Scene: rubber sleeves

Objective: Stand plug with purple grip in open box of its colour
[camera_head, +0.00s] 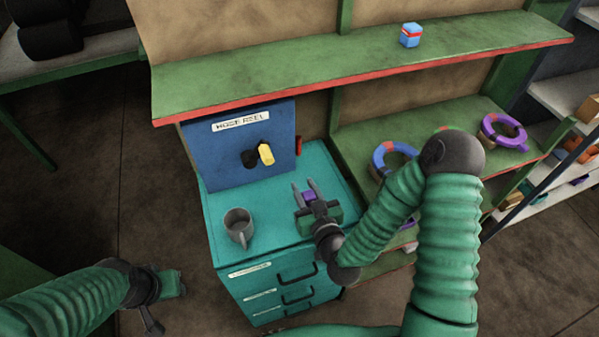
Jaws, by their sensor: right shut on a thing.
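My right gripper (305,187) is above the teal cabinet top and shut on a small purple piece (309,196), which looks like the purple grip of the plug. The fingers hide much of it, so I cannot tell its tilt or whether it touches the cabinet top. My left gripper (154,304) is low at the left, away from the cabinet, and its jaw state is unclear. I cannot make out an open purple box for certain.
A grey mug (238,226) stands on the teal cabinet (217,211), left of my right gripper. Behind is a blue panel (215,160) with a yellow knob (266,153). A green shelf (270,84) overhangs. A purple ring (504,131) lies on the right shelf.

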